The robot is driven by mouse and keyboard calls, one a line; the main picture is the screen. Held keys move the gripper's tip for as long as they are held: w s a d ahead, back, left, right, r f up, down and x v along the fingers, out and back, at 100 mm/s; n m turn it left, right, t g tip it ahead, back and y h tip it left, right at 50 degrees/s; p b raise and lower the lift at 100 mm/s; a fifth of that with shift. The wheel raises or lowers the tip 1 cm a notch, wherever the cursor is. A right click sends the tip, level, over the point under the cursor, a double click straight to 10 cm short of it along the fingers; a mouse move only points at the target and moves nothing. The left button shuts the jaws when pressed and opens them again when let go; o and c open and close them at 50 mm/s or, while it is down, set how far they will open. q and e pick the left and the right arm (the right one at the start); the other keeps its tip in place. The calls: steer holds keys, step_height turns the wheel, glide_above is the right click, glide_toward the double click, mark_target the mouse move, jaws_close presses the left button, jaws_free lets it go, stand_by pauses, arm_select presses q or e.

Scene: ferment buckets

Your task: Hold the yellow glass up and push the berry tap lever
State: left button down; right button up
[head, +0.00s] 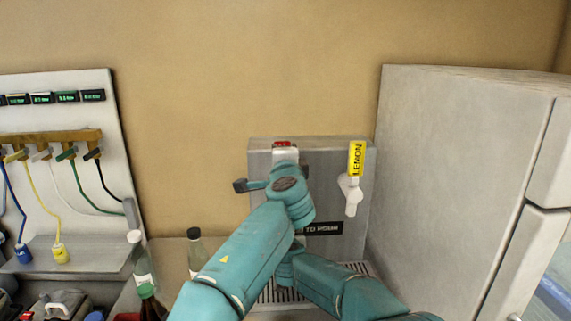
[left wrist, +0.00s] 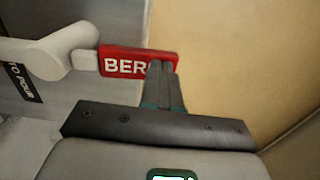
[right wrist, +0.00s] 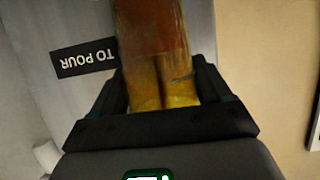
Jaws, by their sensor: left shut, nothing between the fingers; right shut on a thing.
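The berry tap shows its red lever (head: 283,144) at the top of the grey dispenser (head: 330,170) in the head view. In the left wrist view the red lever (left wrist: 135,62) reads "BER", its end hidden by my left gripper (left wrist: 162,68). The left fingers are shut and empty, right at the lever; I cannot tell whether they touch it. My right gripper (right wrist: 163,85) is shut on the yellow glass (right wrist: 155,35), which looks reddish-amber in one part and yellow in the other. In the head view my left arm hides the glass and the tap's spout.
The yellow lemon tap (head: 355,160) is on the dispenser's right, above the drip tray (head: 355,267). A grey fridge (head: 455,170) stands close on the right. Bottles (head: 195,250) stand on the left, beside a panel with coloured hoses (head: 65,160).

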arm_select(q)
steer(key=s+r, duration=0.3)
steer(key=s, duration=0.9)
steer(key=shift+s, duration=0.4)
steer(key=shift+r, duration=0.1)
stand_by(0.5)
steer(key=f, duration=0.1)
steer(key=s+f, duration=0.2)
steer(key=f, duration=0.1)
steer(key=shift+s+d, duration=0.2)
steer(key=shift+s, duration=0.05)
steer(key=shift+w+f, duration=0.1)
steer(key=shift+w, duration=0.05)
steer(key=w, duration=1.3)
steer(key=shift+w, duration=0.35)
